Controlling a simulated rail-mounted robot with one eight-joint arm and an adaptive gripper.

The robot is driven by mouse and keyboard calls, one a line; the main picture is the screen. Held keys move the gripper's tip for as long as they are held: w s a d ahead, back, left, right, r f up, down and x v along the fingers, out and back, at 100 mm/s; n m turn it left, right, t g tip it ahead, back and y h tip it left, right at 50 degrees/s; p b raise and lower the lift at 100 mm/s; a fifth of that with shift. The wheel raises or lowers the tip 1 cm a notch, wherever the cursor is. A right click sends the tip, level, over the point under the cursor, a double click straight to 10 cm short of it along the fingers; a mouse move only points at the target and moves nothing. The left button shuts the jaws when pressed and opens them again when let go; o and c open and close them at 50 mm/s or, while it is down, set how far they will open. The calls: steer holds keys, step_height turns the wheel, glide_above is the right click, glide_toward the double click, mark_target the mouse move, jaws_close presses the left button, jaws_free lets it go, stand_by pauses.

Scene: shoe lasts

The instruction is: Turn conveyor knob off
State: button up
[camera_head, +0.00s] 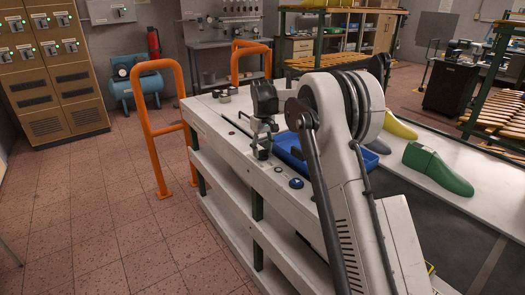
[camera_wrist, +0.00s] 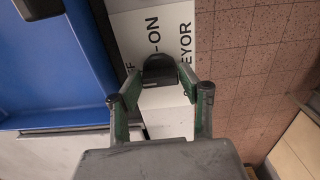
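The conveyor knob (camera_wrist: 160,67) is a black rounded piece on a white label panel (camera_wrist: 207,22) in the wrist view. The visible lettering includes "-ON" and part of "CONVEYOR". My gripper (camera_wrist: 163,76) is directly over the knob, with its two green-sided fingers apart and their tips at either side of it. I cannot tell whether the tips press on it. In the head view my gripper (camera_head: 262,150) points down at the near left edge of the white workbench (camera_head: 222,128). There the knob is hidden behind the gripper.
A blue tray (camera_head: 288,153) lies right beside my gripper; it fills the upper left of the wrist view (camera_wrist: 50,70). A dark blue round button (camera_head: 296,183) sits nearer on the bench edge. Green shoe last (camera_head: 437,170) is at right. Orange rails (camera_head: 147,125) stand left.

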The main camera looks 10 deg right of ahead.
steer(key=o, duration=0.3)
steer(key=shift+r, duration=0.15)
step_height(320, 180, up, 12)
stand_by(0.4)
